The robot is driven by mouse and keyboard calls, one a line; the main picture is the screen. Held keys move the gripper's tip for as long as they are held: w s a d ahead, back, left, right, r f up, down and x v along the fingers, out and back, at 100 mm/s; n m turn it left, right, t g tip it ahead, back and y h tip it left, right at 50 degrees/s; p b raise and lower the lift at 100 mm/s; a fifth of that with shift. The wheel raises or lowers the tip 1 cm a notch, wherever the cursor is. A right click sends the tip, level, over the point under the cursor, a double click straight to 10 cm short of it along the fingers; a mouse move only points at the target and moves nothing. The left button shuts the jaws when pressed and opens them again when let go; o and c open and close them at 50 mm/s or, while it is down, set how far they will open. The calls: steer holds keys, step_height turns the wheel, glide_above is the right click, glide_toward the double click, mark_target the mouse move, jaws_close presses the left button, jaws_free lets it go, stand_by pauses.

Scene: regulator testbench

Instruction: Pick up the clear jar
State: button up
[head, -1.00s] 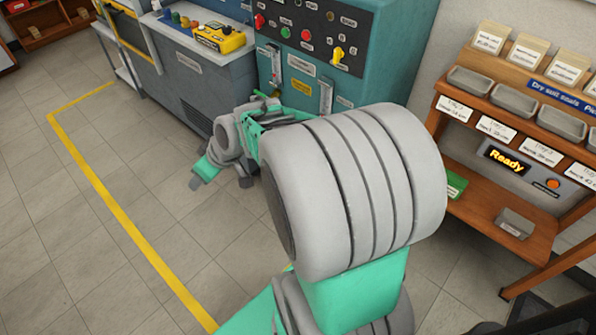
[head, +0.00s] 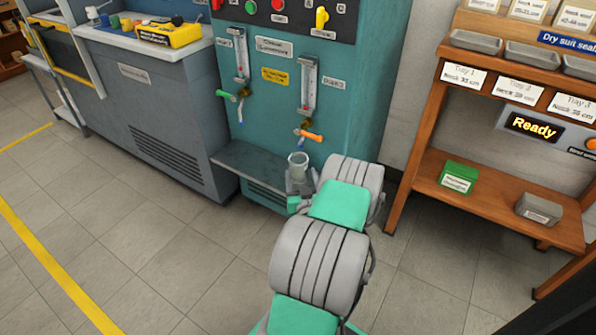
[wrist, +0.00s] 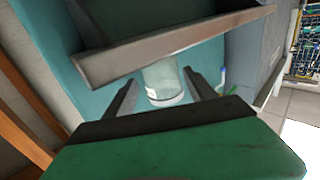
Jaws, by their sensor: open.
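The clear jar (head: 298,164) stands upright at the front of the teal test bench, by its low grey ledge, under the right-hand flow tube. In the wrist view the jar (wrist: 163,82) shows between the two dark fingers of my gripper (wrist: 160,88). The fingers are open and apart, with the jar's near end at about their tips. I cannot tell whether either finger touches it. In the head view my gripper (head: 300,190) is just in front of and below the jar, partly hidden by my wrist.
The bench ledge (head: 245,163) runs close beside the jar; its edge (wrist: 120,62) crosses the wrist view. An orange-handled valve (head: 308,135) and a green-handled valve (head: 232,95) sit above. A wooden shelf (head: 490,205) stands to the right. The floor at the left is clear.

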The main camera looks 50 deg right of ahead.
mark_target(297, 158)
steer(key=x, duration=0.4)
steer(key=shift+w+d, duration=0.15)
steer(key=shift+w, duration=0.2)
steer(key=shift+c, duration=0.4)
steer(key=c, duration=1.3)
steer(key=shift+r+p, duration=0.45)
steer(key=shift+r, duration=0.1)
steer(key=shift+s+r, duration=0.1)
steer(key=shift+r, duration=0.25)
steer(key=shift+b+v, duration=2.2)
steer(key=shift+v, duration=6.8)
steer(key=shift+f, duration=0.1)
